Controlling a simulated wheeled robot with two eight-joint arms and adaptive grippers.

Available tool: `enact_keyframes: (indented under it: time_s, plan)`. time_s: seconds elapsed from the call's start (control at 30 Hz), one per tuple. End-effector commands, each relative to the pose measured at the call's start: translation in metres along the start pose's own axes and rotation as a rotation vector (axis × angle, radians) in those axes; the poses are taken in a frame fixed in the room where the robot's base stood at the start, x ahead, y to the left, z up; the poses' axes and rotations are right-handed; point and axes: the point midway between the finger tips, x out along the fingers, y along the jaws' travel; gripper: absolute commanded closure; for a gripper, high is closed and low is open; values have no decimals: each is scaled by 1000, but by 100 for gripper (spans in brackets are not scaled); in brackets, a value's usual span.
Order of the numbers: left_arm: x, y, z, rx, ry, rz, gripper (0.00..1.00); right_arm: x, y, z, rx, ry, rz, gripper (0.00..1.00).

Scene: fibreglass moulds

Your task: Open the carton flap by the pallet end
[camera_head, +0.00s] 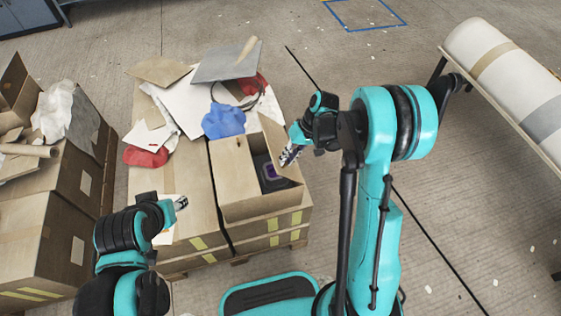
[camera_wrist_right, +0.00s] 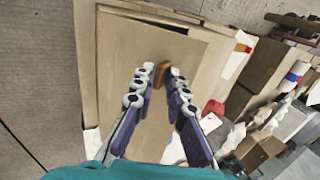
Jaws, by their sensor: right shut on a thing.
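An open carton (camera_head: 238,202) stands at the near right end of the pallet stack, with a dark object with a purple mark (camera_head: 272,174) inside. In the right wrist view the fingers (camera_wrist_right: 158,84) close around a small brown piece at the cardboard panel (camera_wrist_right: 134,50); the exact contact is partly hidden. My left gripper (camera_head: 181,202) is above the carton tops on the left, and its finger gap is too small to judge.
A blue crumpled cloth (camera_head: 223,120), red cloths (camera_head: 146,157) and loose cardboard sheets (camera_head: 226,62) lie on the stack. More cartons (camera_head: 60,184) stand at left. A bench with a white roll (camera_head: 492,50) is at right.

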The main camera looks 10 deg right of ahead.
Motion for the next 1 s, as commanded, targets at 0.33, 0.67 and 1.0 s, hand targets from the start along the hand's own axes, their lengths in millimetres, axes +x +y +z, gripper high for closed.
enact_keyframes:
  time_s: [0.33, 0.67, 1.0]
  plan:
    - [0, 0, 0, 0, 0, 0, 55, -10, 26, 2, 10, 1, 22, 100]
    - [0, 0, 0, 0, 0, 0, 55, -11, 29, 1, 9, 1, 22, 100]
    - [1, 0, 0, 0, 0, 0, 55, -11, 30, 1, 10, 1, 22, 71]
